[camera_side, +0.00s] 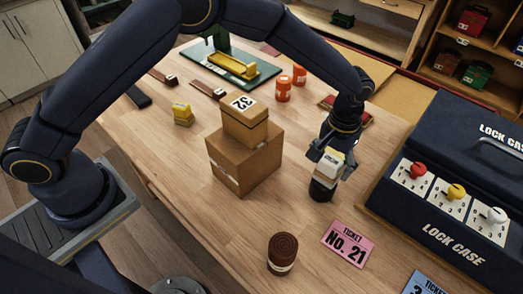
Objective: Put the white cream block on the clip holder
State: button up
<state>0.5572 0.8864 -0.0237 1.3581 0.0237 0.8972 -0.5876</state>
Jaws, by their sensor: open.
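The white cream block (330,163), with dark marks on its face, appears to rest on a dark round holder (322,189) right of the stacked boxes. That holder is likely the clip holder, though no clip detail shows. My gripper (331,153) points down over the block, with its open fingers close around the block's upper part. The fingers partly cover the block. I cannot tell whether they touch it, and the contact between block and holder is hard to see.
Stacked cardboard boxes (246,150) stand left of the gripper. A brown roll (282,253) and a pink ticket (348,243) lie in front. The lock case (450,205) fills the right side. A yellow block (182,113) and orange jars (284,90) stand farther back.

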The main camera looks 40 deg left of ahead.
aim_at(331, 160)
notch_tip(331, 160, up, 12)
jog(key=s+a+r+t, duration=0.2)
jog(key=s+a+r, duration=0.2)
jog(key=a+r, duration=0.75)
jog(key=s+a+r+t, duration=0.2)
jog(key=s+a+r, duration=0.1)
jog(key=s+a, duration=0.75)
jog(key=s+a+f+t, duration=0.1)
jog(key=s+a+f, duration=0.2)
jog(key=s+a, duration=0.3)
jog(key=s, duration=0.3)
jog(key=shift+t, duration=0.3)
